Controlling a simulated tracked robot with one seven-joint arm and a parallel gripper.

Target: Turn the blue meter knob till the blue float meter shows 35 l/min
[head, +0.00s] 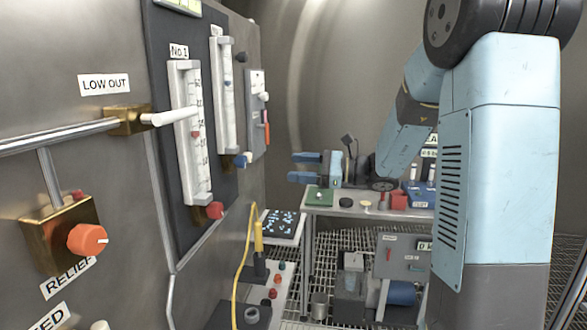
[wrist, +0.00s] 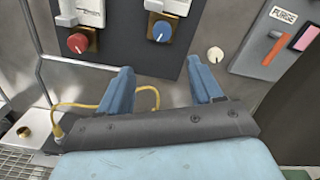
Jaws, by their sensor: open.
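The blue meter knob (head: 240,160) sits at the foot of the second float meter (head: 227,95), on the dark panel of the left wall. In the wrist view the blue knob (wrist: 162,31) has a white mark and shows beyond and between my fingertips. I cannot read the float's level on this meter. My gripper (head: 292,167) is to the right of the knob, its blue fingers pointing at the wall. In the wrist view my gripper (wrist: 161,63) is open and empty, apart from the knob.
The No 1 meter (head: 188,130) with its red knob (head: 215,210) stands left of the blue one. A white knob (wrist: 215,54) and the purge panel (wrist: 275,40) are to the right. A yellow cable (head: 244,260) hangs below. A bench (head: 340,205) stands behind.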

